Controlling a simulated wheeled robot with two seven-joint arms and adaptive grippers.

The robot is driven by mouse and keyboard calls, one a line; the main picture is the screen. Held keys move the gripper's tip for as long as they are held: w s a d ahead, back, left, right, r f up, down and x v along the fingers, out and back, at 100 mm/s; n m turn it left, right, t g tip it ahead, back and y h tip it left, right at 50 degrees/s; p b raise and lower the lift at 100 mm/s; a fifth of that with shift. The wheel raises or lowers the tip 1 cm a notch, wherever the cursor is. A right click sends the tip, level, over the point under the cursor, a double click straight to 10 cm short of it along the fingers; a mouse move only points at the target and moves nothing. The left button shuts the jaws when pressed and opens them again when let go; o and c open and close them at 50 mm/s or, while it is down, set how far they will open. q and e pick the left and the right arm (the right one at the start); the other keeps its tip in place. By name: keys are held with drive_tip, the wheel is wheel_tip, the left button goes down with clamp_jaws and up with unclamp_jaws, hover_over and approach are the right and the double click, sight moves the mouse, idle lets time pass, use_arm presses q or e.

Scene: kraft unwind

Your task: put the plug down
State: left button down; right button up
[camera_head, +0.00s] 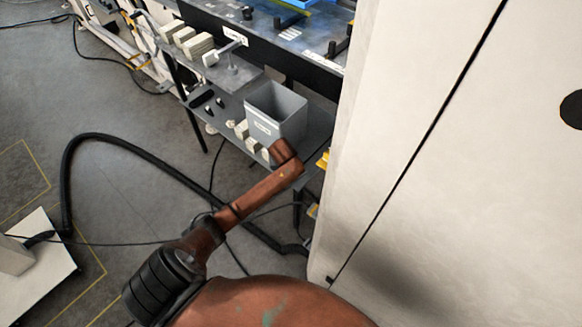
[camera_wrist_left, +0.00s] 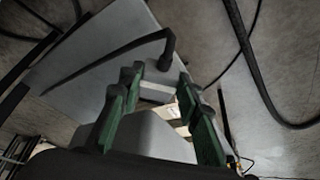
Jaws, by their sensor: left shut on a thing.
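My left gripper (camera_wrist_left: 160,100) shows only in the left wrist view, with green-padded fingers on both sides of a pale grey block (camera_wrist_left: 150,130). It is shut on this block, which I take to be the plug; its far end is partly hidden between the fingers. A thick black cable (camera_wrist_left: 110,60) ends in a black elbow just beyond the fingertips, over a pale flat plate (camera_wrist_left: 75,65). Whether the block touches the plate cannot be told. In the head view the pale plate (camera_head: 45,270) lies at the lower left. My right gripper is not in view.
A thick black cable (camera_head: 120,142) loops over the grey floor in the head view. A grey open bin (camera_head: 275,115) stands on a low shelf beside the workbench. A large white cabinet (camera_head: 450,170) fills the right side. Open floor (camera_head: 130,190) lies left of centre.

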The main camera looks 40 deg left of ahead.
use_arm(q)
drive_tip(key=w+f+b, duration=0.1)
drive_tip(key=w+f, duration=0.1)
drive_tip(key=w+f+b, duration=0.1)
drive_tip(key=w+f, duration=0.1)
drive_tip(key=f, duration=0.1)
drive_tip(key=shift+d, duration=0.15)
drive_tip(key=shift+w+f+b, duration=0.25)
drive_tip(key=shift+w+b, duration=0.05)
drive_tip(key=shift+b, duration=0.1)
drive_tip(key=shift+w+f, duration=0.2)
drive_tip(key=shift+w, duration=0.1)
wheel_tip(320, 180, down, 3)
drive_tip(key=shift+r+b, duration=0.2)
drive_tip(key=shift+b, duration=0.7)
drive_tip(key=shift+f, duration=0.2)
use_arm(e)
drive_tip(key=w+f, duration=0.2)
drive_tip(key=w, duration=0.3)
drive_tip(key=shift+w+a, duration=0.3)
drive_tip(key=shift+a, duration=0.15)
use_arm(q)
drive_tip(key=shift+f, duration=0.1)
